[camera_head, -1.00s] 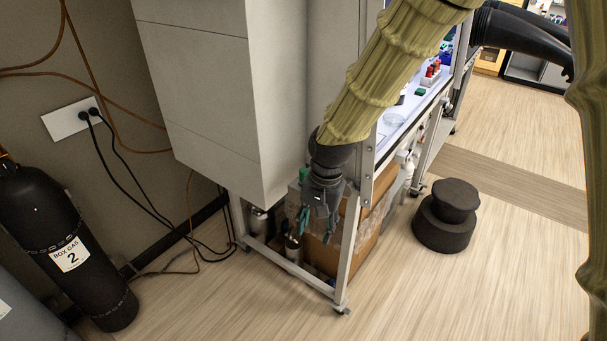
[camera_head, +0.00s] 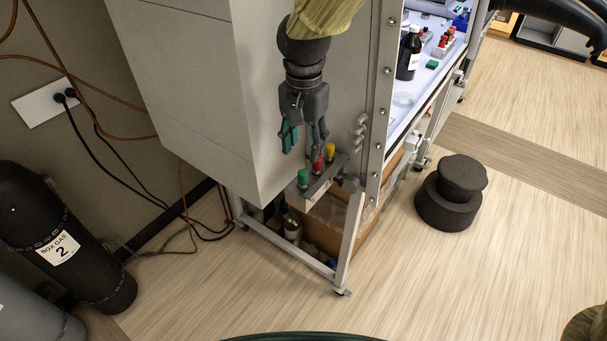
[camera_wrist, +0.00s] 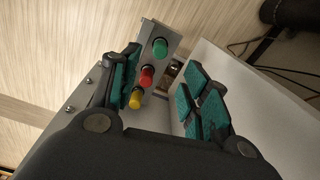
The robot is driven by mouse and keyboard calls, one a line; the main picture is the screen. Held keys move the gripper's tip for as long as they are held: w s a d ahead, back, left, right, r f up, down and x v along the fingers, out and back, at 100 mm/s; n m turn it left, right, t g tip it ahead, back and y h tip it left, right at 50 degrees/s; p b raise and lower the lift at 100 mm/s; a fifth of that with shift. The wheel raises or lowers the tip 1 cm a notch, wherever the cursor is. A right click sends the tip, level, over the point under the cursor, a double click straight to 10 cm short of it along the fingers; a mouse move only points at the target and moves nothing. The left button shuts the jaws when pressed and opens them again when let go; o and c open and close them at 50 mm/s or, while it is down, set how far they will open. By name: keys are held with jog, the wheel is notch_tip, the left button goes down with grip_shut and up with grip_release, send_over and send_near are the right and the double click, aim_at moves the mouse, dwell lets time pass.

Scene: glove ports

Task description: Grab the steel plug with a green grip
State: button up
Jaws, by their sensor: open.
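The plug with a green grip (camera_head: 303,178) stands at the left end of a small metal bracket (camera_head: 322,178) on the cabinet's side. It also shows in the wrist view (camera_wrist: 159,48), at the far end of the row. A red-gripped plug (camera_head: 318,164) and a yellow-gripped plug (camera_head: 330,152) stand beside it in the same bracket. My gripper (camera_head: 302,148) is open and empty, pointing down above the bracket. In the wrist view its teal-padded fingers (camera_wrist: 160,93) are spread, with the red and yellow grips showing between them and the green grip beyond. The plugs' steel parts are hidden.
The large grey cabinet (camera_head: 185,80) is close on the left of my gripper. A metal frame post (camera_head: 376,110) and a bench with bottles stand to the right.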

aim_at(303, 172)
notch_tip(303, 172, down, 3)
jog(key=shift+w+a+f+p, duration=0.1)
jog(key=shift+w+p, duration=0.05)
jog(key=shift+p, duration=0.15)
jog(key=shift+s+f, duration=0.2)
jog(key=shift+f, duration=0.2)
jog(key=shift+s+f+p, duration=0.2)
jog(key=shift+f+p, duration=0.05)
jog(key=shift+p, duration=0.3)
jog(key=shift+f+p, duration=0.75)
jog(key=shift+f, duration=1.4)
grip_shut()
